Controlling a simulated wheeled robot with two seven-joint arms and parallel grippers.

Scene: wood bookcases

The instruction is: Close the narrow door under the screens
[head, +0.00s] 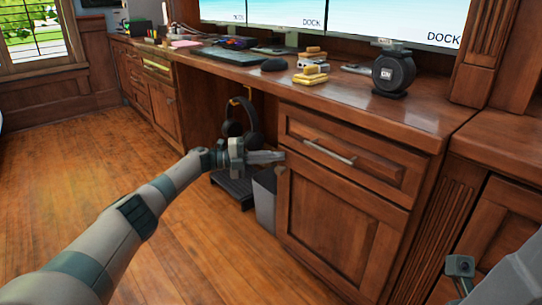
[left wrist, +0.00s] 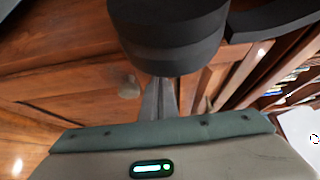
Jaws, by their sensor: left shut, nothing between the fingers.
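The narrow wooden door (head: 340,220) is under the desk top, below a drawer (head: 350,150) and the screens (head: 400,18). It looks flush or nearly flush with its frame; a small gap cannot be told. My left gripper (head: 268,157) is shut and empty, its fingers at the door's upper left corner, by a small knob. In the left wrist view a round knob (left wrist: 128,88) shows on the wood beside the fingers (left wrist: 160,98); contact cannot be told. At the lower right of the head view, a grey part of my right arm shows, but its fingers cannot be made out.
Headphones (head: 240,122) hang under the desk, left of the door. A dark stand (head: 232,188) and a grey box (head: 264,198) are on the floor below. The desk top holds a mouse (head: 274,64) and a black round device (head: 393,72). The wooden floor (head: 90,180) at left is clear.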

